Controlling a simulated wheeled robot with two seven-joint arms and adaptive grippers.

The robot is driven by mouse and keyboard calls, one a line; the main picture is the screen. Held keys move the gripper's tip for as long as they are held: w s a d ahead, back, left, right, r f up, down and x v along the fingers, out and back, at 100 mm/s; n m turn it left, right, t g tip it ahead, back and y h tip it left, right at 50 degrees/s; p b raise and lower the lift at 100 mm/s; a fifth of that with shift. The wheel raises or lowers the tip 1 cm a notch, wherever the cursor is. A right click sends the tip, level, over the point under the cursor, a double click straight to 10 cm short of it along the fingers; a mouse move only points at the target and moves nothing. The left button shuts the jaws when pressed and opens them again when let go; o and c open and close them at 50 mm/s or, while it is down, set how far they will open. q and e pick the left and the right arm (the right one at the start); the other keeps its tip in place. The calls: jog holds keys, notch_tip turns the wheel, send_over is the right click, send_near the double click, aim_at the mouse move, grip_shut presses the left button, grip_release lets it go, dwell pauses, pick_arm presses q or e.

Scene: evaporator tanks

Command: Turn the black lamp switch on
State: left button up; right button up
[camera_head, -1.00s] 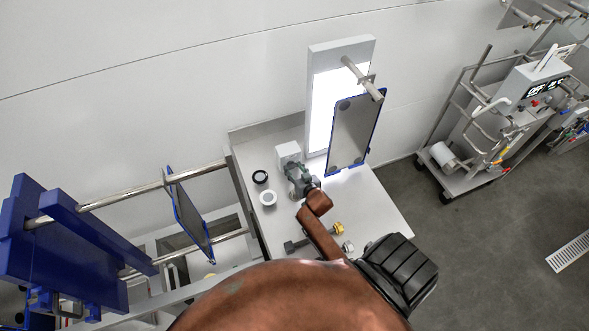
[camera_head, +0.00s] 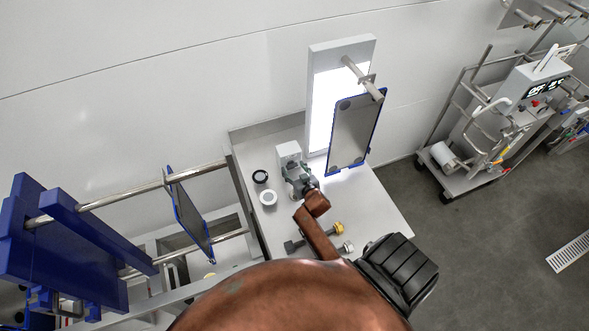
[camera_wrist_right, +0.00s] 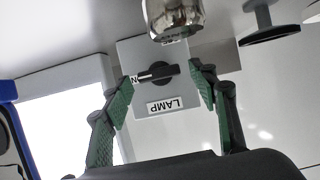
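The black lamp switch (camera_wrist_right: 158,72) is a rotary knob on a grey box face, above an upside-down LAMP label (camera_wrist_right: 165,105) in the right wrist view. Its pointer lies nearly level, toward a partly covered label ending in N at the left. In the head view the pale switch box (camera_head: 288,152) stands on the table; its knob cannot be made out. My right gripper (camera_wrist_right: 161,90) is open, with green-padded fingers either side of the switch and a gap to each. It also shows in front of the box in the head view (camera_head: 299,180). My left gripper is not in view.
A bright white light panel (camera_head: 321,115) stands behind a blue-framed plate (camera_head: 354,132). Black and white round knobs (camera_head: 260,177) sit left of the box. A yellow-ended fitting (camera_head: 338,228) lies near my arm. The table's right part (camera_head: 380,205) is clear.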

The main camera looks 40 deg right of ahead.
jog(key=shift+s+r, duration=0.1)
jog(key=shift+s, duration=0.1)
jog(key=v, duration=1.1)
jog(key=shift+s+a+r, duration=0.2)
jog(key=shift+s, duration=0.05)
jog(key=shift+d, duration=0.1)
